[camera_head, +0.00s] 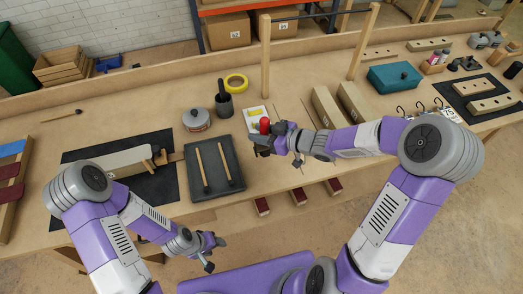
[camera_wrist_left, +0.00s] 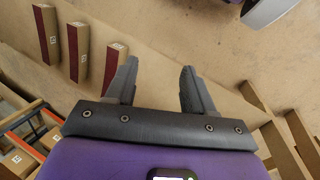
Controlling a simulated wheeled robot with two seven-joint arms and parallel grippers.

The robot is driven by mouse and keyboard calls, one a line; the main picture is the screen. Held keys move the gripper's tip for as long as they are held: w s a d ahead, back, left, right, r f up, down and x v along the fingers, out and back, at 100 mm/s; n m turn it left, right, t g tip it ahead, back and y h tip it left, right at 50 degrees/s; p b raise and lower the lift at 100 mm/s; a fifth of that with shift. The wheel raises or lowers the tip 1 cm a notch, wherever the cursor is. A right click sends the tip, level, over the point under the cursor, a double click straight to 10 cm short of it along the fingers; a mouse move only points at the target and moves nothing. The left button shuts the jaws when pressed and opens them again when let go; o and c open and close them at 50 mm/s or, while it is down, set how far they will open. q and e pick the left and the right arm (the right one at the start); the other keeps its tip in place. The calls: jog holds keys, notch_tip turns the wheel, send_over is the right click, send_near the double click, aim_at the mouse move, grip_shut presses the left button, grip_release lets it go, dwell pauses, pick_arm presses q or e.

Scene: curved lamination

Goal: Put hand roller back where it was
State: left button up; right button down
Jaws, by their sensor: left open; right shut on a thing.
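My right gripper (camera_head: 268,143) is over the bench, to the right of the dark tray (camera_head: 232,149). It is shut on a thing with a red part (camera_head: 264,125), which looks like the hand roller. The rest of that thing is mostly hidden by the fingers, and I cannot tell whether it touches the bench. A white and yellow card (camera_head: 254,112) lies just behind it. My left gripper (camera_head: 212,252) is open and empty in front of the bench's front edge; its two spread fingers show in the left wrist view (camera_wrist_left: 157,82).
Two wooden sticks lie in the dark tray. Behind it stand a round tin (camera_head: 196,119), a dark cup (camera_head: 224,105) and yellow tape (camera_head: 236,83). Wooden posts (camera_head: 265,60) and long blocks (camera_head: 327,106) stand near my right arm. Red-ended boxes (camera_head: 262,206) sit below the front edge.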

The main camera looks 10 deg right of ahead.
aim_at(261, 146)
notch_tip(261, 146, down, 6)
jog(key=shift+r+b, duration=0.2)
jog(key=shift+b, duration=0.9)
jog(key=shift+r, duration=0.1)
jog(key=shift+s+f+b, duration=0.15)
jog(key=shift+f+b, duration=0.15)
jog(key=shift+f, duration=0.4)
jog(key=c, duration=1.1)
grip_release()
jog(key=shift+c, duration=0.2)
jog(key=o, duration=0.4)
jog(key=shift+f, duration=0.1)
jog(key=shift+r, duration=0.2)
